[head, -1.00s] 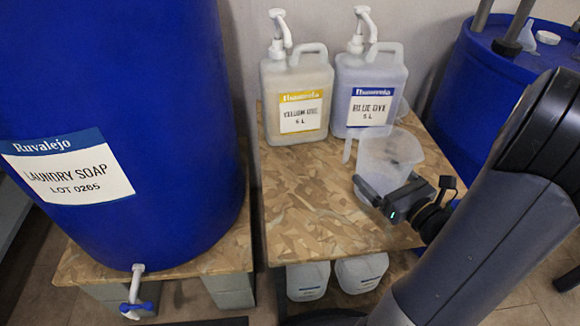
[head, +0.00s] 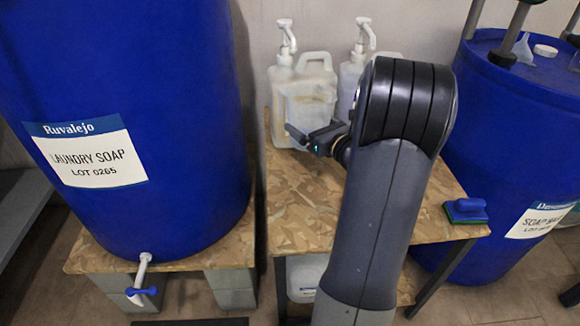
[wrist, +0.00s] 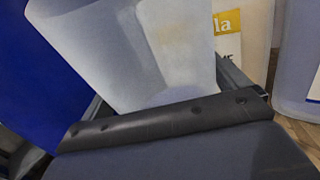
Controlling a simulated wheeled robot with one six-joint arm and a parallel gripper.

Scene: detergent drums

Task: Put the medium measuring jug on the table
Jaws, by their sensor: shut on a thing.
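A translucent measuring jug (head: 308,108) is in my gripper (head: 310,136), in front of the yellow dye container. It also shows large and close in the wrist view (wrist: 150,45), between the jaws. The pictures do not let me tell its size against other jugs, nor whether its base is clear of the wood-patterned table (head: 296,205). My gripper is shut on the jug, over the table's back left part.
The yellow dye container (head: 318,66) and blue dye container (head: 349,75) stand at the table's back, partly hidden. Blue drums stand left (head: 120,200) and right (head: 520,115). The front left of the table is clear.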

